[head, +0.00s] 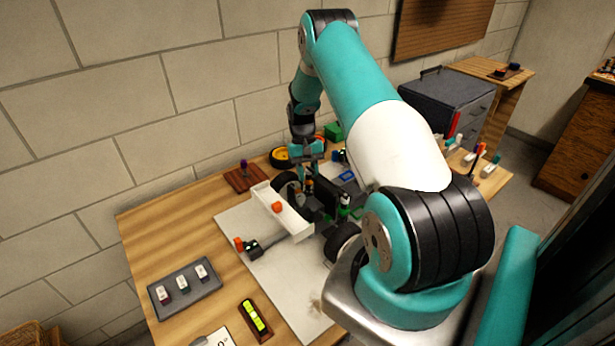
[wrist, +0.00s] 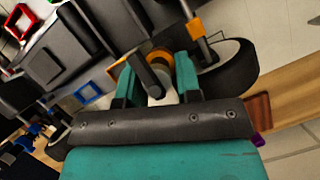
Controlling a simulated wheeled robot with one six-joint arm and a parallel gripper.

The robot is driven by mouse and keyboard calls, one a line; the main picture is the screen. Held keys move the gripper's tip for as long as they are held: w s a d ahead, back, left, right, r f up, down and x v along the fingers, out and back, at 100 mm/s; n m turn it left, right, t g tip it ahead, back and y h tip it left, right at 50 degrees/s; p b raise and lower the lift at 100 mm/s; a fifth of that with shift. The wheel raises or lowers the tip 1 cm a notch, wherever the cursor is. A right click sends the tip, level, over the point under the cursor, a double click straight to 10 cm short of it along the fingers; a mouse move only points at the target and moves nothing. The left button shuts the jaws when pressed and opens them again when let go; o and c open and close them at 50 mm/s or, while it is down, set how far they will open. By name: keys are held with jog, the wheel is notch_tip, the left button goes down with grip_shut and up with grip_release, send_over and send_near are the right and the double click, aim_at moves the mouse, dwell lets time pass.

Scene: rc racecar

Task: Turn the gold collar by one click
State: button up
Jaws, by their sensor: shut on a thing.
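My gripper (wrist: 155,68) has its two teal fingers closed around a gold collar (wrist: 121,70) in the wrist view. A dark bar and a pale cylinder between the fingers hide part of the collar. In the head view my gripper (head: 309,152) points down at the racecar's near-wall end. The racecar (head: 294,217) has a white panel, dark body and black wheels, and sits on a pale mat. The collar is too small to make out clearly in the head view.
A second gold ring (wrist: 194,29) sits on a grey rod close to a black wheel (wrist: 228,68). On the table are a grey tray (head: 187,304) with several small blocks, a yellow-green level (head: 252,316) and a brown block (head: 240,181). A block wall stands behind.

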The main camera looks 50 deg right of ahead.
jog(key=shift+m, duration=0.3)
jog(key=o, duration=0.9)
jog(key=shift+r, duration=0.1)
jog(key=b+v, duration=0.1)
jog(key=v, duration=0.7)
jog(key=b+v, duration=0.2)
jog(key=v, duration=0.7)
jog(key=shift+s+d+r, duration=0.2)
